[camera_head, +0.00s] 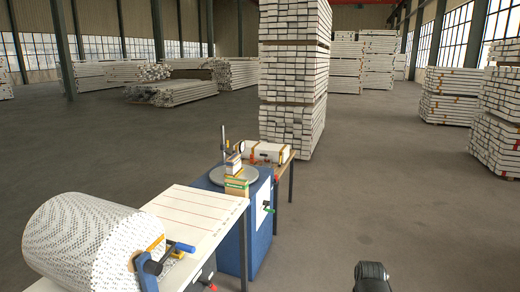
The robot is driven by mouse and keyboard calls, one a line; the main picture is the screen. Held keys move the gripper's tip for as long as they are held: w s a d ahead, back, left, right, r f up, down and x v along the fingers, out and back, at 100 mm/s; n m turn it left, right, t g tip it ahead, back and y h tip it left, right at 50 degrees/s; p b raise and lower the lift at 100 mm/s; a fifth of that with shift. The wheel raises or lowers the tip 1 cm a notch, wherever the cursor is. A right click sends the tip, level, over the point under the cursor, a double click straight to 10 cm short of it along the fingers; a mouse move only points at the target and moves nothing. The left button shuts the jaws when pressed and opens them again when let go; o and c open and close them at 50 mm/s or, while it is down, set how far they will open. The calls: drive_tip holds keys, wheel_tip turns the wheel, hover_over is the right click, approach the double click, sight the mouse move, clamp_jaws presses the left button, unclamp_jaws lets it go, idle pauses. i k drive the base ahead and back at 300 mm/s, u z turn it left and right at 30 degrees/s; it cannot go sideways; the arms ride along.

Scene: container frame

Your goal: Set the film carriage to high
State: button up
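A blue cabinet (259,219) stands right of the long white table and carries a round grey turntable (216,177). A small stack of coloured boxes (234,171) stands on the turntable. A thin dark post (223,140) rises behind the stack. The film carriage is probably on this post, but it is too small and partly hidden to make out its height. A white panel with a green-knobbed control (267,206) is on the cabinet's right side. My gripper's fingers do not show. Only a dark rounded part, probably of my arm, shows at the bottom right of centre.
A large white perforated drum (88,236) with a blue-handled crank lies on the white table (198,211). A white case (267,152) sits on a small table behind the cabinet. Tall timber stacks (293,75) stand behind.

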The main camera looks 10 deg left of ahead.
sight(223, 147)
drive_tip(key=z, duration=0.3)
drive_tip(key=k, duration=0.6)
drive_tip(key=z, duration=0.8)
drive_tip(key=i, duration=1.85)
drive_tip(key=u, duration=0.2)
drive_tip(key=i, duration=2.15)
drive_tip(key=u, duration=0.75)
drive_tip(key=i, duration=1.7)
drive_tip(key=u, duration=1.75)
drive_tip(key=i, duration=1.25)
drive_tip(key=u, duration=0.5)
drive_tip(key=k, duration=0.85)
drive_tip(key=u, duration=0.15)
drive_tip(key=i, duration=0.85)
drive_tip(key=u, duration=0.05)
